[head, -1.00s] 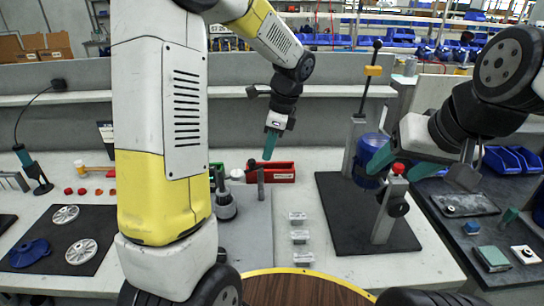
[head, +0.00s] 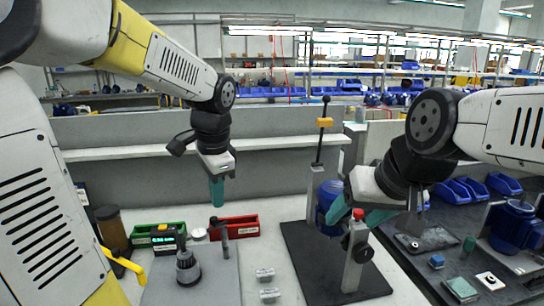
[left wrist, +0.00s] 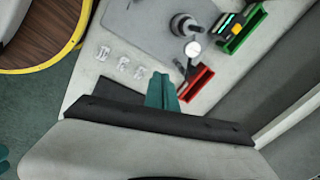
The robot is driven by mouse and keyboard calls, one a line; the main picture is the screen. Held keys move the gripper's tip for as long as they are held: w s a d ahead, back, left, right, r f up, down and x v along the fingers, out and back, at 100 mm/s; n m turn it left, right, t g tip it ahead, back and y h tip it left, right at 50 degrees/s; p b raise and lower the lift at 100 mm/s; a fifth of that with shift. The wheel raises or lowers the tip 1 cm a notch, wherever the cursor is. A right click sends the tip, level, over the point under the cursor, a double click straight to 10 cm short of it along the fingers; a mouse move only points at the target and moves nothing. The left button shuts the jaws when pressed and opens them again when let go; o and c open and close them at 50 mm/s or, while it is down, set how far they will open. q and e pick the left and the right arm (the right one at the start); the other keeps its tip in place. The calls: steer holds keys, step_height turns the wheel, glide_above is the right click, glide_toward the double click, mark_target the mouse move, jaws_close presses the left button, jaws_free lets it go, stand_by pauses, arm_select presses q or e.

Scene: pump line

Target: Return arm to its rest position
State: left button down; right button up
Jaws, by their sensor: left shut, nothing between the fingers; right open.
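My left gripper (head: 216,190) hangs above the back of the bench, near the red bin, with its green fingers together and nothing between them. Its closed fingers also show in the left wrist view (left wrist: 161,92), above the bench. My right gripper (head: 355,212) is open at the press stand (head: 357,255), with its green fingers on either side of the stand's upper part. A blue cylindrical part (head: 328,197) is just behind it. Whether the right fingers touch the stand I cannot tell.
A red bin (head: 238,228) and a green bin (head: 150,238) stand at the back of the bench. A dark fixture (head: 187,268) stands on a grey mat, with small metal blocks (head: 265,274) beside it. Blue bins (head: 455,190) and a blue motor (head: 513,225) are on the right table.

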arm_select(q)
steer(key=s+r+n+t+h, duration=0.3)
steer(key=s+n+t, duration=0.1)
steer(key=s+n, duration=0.6)
steer(key=shift+s+a+n, duration=0.15)
steer(key=shift+s+n, duration=0.25)
steer(key=shift+s, duration=0.5)
